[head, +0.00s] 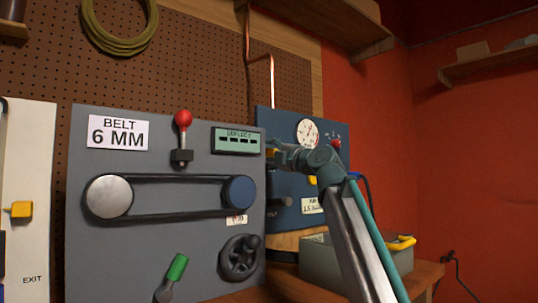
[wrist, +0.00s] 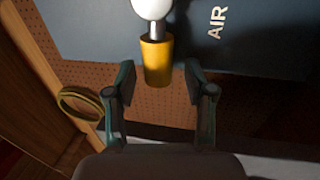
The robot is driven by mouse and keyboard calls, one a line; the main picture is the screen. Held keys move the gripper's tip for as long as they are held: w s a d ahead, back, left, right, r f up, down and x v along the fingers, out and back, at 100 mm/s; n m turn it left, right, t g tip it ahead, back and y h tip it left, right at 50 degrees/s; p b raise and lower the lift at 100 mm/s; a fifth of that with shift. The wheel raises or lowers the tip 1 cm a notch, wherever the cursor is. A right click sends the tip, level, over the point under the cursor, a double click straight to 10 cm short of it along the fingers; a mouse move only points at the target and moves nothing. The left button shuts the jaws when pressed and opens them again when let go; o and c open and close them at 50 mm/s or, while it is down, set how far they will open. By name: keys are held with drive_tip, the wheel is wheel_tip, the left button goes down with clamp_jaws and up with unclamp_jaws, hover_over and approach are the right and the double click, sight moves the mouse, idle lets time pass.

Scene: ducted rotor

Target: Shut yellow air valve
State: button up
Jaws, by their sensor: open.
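The yellow air valve handle (wrist: 157,62) shows in the wrist view as a short cylinder on a silver stem with a white rounded end, beside the AIR lettering on the blue panel (wrist: 100,40). My gripper (wrist: 158,80) is open, one finger on each side of the handle's free end, with a visible gap on both sides. In the head view my gripper (head: 276,149) is at the blue panel (head: 290,218). A small yellow piece shows beside it, mostly hidden by the gripper, and I cannot tell if it is the same handle.
A grey belt panel (head: 90,240) with a red-knobbed lever (head: 183,120), a green-handled lever (head: 176,268) and a black handwheel (head: 240,258) stands left of the blue panel. A round gauge (head: 307,133) is on the blue panel. A grey box (head: 325,262) with a yellow handle stands below.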

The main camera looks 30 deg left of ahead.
drive_tip(key=v, duration=1.2)
drive_tip(key=shift+w, duration=0.1)
